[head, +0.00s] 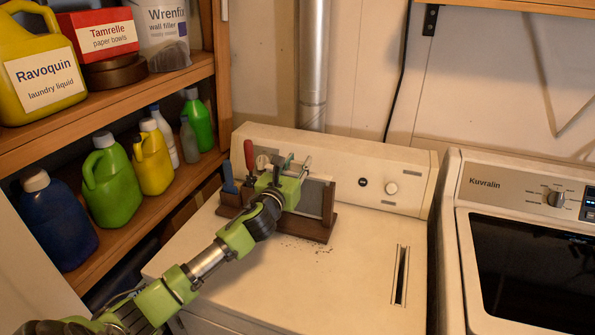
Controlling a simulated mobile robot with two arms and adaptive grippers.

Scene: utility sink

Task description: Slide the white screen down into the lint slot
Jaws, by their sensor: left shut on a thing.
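The white screen (313,196), a grey mesh panel with a pale top edge, stands upright at a wooden rack on the back of the white dryer top. My left gripper (291,169) is at the screen's upper left and shut on it; my gripper and wrist hide its left part and the exact grip. The lint slot (401,275) is a narrow dark opening with a pale rim in the dryer top, to the right and nearer than the rack. My right gripper is not in view.
The wooden rack (304,229) also holds a red-handled tool (249,155) and a blue-handled one (229,177). Dark crumbs lie in front of it. The dryer's control panel (391,188) rises behind. Shelves with bottles stand left; a second machine (530,240) stands right. The dryer top between rack and slot is clear.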

